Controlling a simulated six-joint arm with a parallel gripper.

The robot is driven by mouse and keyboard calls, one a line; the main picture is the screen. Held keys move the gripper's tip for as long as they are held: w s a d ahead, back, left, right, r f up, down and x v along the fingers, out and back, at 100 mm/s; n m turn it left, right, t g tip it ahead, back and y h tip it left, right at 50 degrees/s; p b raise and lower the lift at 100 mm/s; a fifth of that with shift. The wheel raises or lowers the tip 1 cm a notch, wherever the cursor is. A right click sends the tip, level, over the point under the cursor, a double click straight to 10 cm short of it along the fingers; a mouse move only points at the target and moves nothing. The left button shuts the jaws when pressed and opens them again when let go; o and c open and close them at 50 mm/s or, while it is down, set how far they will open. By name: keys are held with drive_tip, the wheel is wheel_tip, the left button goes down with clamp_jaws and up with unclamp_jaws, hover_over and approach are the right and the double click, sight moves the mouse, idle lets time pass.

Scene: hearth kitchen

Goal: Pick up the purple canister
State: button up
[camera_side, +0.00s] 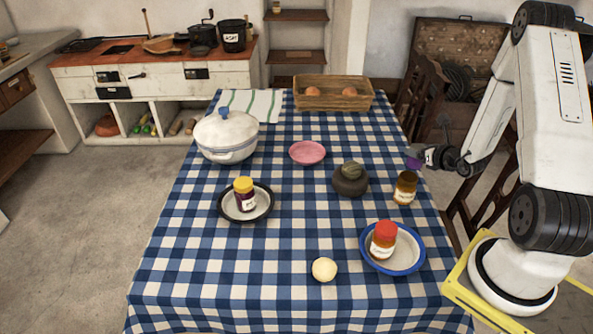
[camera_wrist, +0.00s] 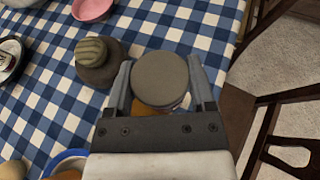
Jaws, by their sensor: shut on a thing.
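The purple canister (camera_side: 413,163) shows as a small purple patch at my gripper (camera_side: 424,157), near the right edge of the table in the side view. Much of it is hidden by the gripper. In the wrist view, a round grey-brown top (camera_wrist: 160,78) sits between the two fingers of my gripper (camera_wrist: 160,82), which are shut on it from both sides. The canister's body is mostly hidden under this top. The side view shows it held above the table level, beside and above a brown jar (camera_side: 405,189).
A blue-rimmed plate with a red-lidded jar (camera_side: 384,240) is nearer. A pink bowl (camera_side: 307,152), white lidded pot (camera_side: 226,137) and basket (camera_side: 333,103) stand farther off. A chair (camera_wrist: 262,100) is close on the right.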

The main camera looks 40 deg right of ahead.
drive_tip(key=shift+s+a+r, duration=0.3)
drive_tip(key=shift+s+a, duration=0.05)
drive_tip(key=shift+s, duration=0.15)
drive_tip(key=shift+s+a+r, duration=0.3)
drive_tip(key=shift+s+a, duration=0.05)
drive_tip(key=shift+s, duration=0.15)
idle(0.5)
